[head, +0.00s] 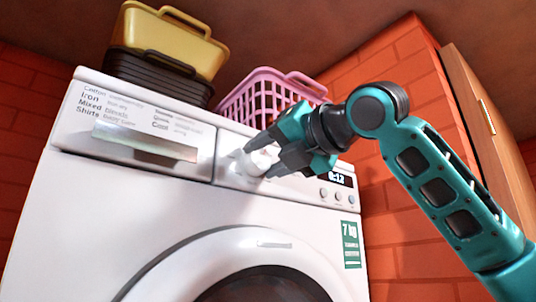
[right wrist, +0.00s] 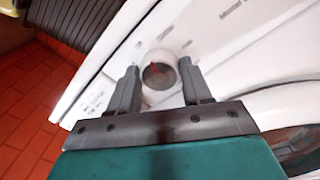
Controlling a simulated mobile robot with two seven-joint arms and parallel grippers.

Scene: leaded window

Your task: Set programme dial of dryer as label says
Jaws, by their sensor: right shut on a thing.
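The white dryer (head: 200,215) stands in front of me in the head view. Its round white programme dial (head: 259,163) sits on the control panel, partly covered by my right gripper (head: 257,158). The right gripper is shut on the dial, one finger on each side. My left gripper is not in view.
A lit display (head: 341,179) and small round buttons (head: 338,196) lie right of the dial. A green 7 kg sticker (head: 351,245) is below. A yellow basket (head: 170,38), a dark basket (head: 158,78) and a pink basket (head: 262,98) stand on top. A brick wall is behind.

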